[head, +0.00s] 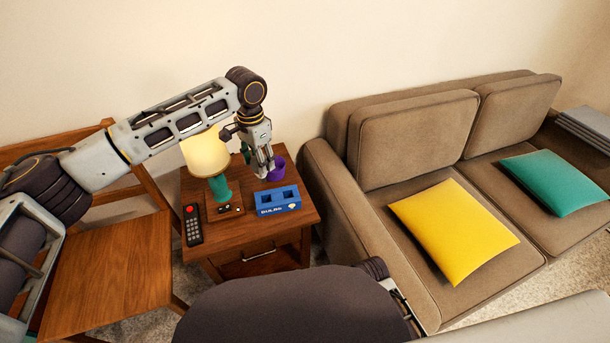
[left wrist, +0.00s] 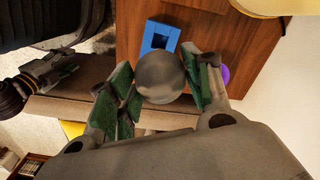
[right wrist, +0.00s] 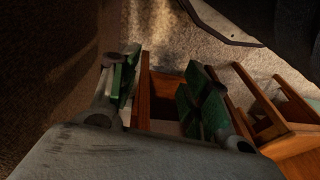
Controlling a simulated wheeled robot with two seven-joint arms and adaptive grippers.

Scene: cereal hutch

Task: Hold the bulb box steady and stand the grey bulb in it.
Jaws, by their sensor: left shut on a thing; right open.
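The blue bulb box (head: 278,201), with two square openings and "BULBS" on its front, sits on the small wooden side table. It also shows in the left wrist view (left wrist: 158,36), just beyond the grey bulb. My left gripper (head: 264,168) is above the table behind the box. In the left wrist view its green-padded fingers (left wrist: 160,88) are shut on the round grey bulb (left wrist: 160,76). The bulb is hard to make out in the head view. My right gripper (right wrist: 157,95) is open and empty, low in front of the table's wooden side.
On the side table (head: 245,233) stand a lit lamp (head: 208,155) with a teal stem, a black remote (head: 192,225) and a purple cup (head: 277,168). A brown sofa (head: 320,190) is close on the right, and a wooden chair (head: 105,260) on the left.

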